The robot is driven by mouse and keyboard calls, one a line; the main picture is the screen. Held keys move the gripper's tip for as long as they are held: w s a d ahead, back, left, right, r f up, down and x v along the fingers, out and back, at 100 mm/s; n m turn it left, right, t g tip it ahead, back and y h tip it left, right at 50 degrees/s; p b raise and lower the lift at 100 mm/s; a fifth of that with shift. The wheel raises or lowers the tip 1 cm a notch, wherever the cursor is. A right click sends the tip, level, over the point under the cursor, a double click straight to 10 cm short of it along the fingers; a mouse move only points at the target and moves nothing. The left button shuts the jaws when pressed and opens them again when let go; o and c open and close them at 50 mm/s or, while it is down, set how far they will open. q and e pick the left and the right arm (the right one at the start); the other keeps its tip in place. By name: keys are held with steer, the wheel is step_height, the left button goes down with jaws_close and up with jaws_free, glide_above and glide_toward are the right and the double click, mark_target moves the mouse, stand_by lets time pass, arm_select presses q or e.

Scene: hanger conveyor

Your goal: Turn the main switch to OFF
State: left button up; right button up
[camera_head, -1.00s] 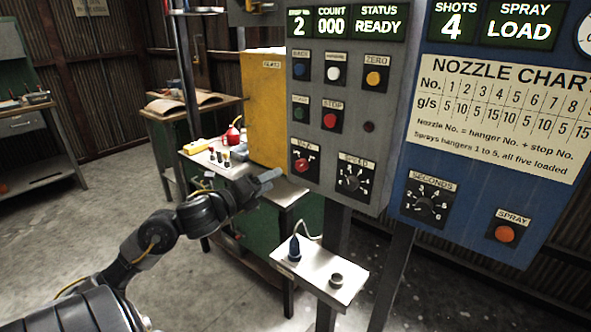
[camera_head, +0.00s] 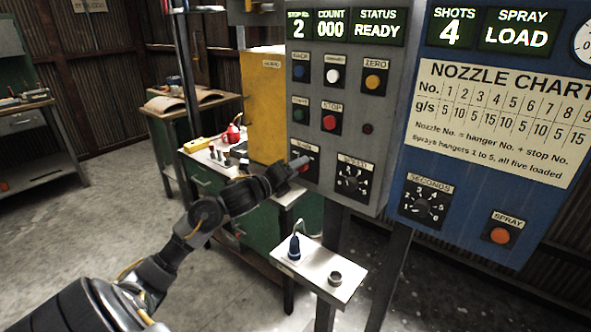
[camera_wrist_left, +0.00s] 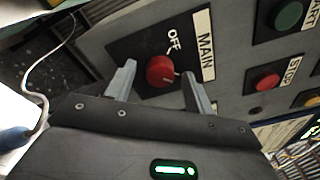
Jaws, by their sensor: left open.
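The main switch is a red round knob (camera_wrist_left: 160,71) on a black plate marked MAIN and OFF in the left wrist view. A light line on the knob points away from the OFF word. My left gripper (camera_wrist_left: 157,85) is open, with one finger on each side of the knob; I cannot tell whether they touch it. In the head view my left gripper (camera_head: 300,163) is at the lower left of the grey panel (camera_head: 345,105) and mostly covers the switch. My right gripper is not in view.
A SPEED dial (camera_head: 353,183) is just right of the switch, with a red STOP button (camera_head: 330,122) above. A small shelf (camera_head: 320,268) with a blue plug (camera_head: 294,248) is below. A blue spray panel (camera_head: 480,130) stands at the right.

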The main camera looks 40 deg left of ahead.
arm_select(q)
steer(key=shift+d, duration=0.1)
steer(key=c, duration=1)
steer(key=shift+o, duration=0.2)
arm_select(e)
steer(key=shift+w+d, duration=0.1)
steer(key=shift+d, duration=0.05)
arm_select(q)
steer(key=shift+n, duration=0.3)
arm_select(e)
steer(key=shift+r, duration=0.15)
arm_select(q)
steer(key=n+p, duration=0.5)
steer(key=n, duration=0.4)
steer(key=n+t+y+p, duration=0.1)
steer(key=n+p, duration=0.5)
steer(key=n, duration=0.3)
steer(key=shift+f+y, duration=0.15)
steer(key=shift+y, duration=0.15)
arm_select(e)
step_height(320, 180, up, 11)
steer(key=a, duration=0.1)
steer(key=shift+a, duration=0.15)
arm_select(q)
steer(key=shift+n, duration=0.3)
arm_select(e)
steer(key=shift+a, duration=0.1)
